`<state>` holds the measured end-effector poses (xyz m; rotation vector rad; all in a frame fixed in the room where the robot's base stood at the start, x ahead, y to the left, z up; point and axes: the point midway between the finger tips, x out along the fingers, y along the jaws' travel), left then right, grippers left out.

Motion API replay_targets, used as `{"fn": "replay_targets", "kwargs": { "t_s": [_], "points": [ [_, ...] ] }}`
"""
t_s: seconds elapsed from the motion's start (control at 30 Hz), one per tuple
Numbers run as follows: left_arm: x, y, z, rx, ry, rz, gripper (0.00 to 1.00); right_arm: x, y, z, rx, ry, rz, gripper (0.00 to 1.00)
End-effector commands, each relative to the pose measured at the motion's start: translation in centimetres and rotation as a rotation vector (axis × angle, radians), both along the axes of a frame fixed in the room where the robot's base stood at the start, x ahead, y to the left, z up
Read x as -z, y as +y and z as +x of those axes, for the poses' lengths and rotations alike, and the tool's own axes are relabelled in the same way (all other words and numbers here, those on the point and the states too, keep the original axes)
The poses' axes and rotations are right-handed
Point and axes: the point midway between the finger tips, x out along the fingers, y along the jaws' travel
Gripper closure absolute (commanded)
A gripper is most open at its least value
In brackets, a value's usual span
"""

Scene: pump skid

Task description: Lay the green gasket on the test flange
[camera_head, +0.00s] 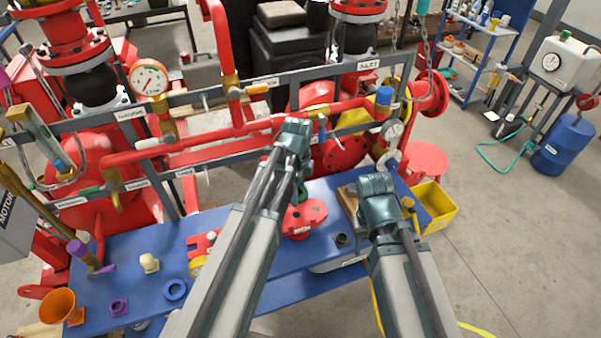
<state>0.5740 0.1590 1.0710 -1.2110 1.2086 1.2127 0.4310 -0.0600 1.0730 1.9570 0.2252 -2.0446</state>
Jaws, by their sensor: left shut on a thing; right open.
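The green gasket (303,194) shows as a small strip at the tip of my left gripper (301,185), just above the red test flange (304,220). My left gripper is shut on it, and the wrist hides most of the gasket. I cannot tell whether the gasket touches the flange. The flange sits on the blue bench (268,256). My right gripper (379,192) is open to the right of the flange, over the bench's right part. Its own wrist hides its fingertips.
A wooden block (346,199) lies beside my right gripper. A yellow bin (437,207) stands at the bench's right end. A blue ring (174,290), a purple part (119,307) and an orange funnel (60,306) stand at left. Red pipes (240,128) and a grey rail cross behind.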

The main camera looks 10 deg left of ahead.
Motion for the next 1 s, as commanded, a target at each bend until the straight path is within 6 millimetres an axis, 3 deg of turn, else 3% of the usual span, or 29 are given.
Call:
{"fn": "replay_targets", "kwargs": {
  "t_s": [0.43,1.0],
  "points": [
    [0.9,0.1,0.1,-0.002,0.000,0.000,0.67,0.9,0.0,0.0,-0.002,0.000,0.000,0.50],
    [5.6,0.1,0.1,-0.002,0.000,0.000,0.67,5.6,0.0,0.0,-0.007,0.000,-0.001,0.50]
  ]
}}
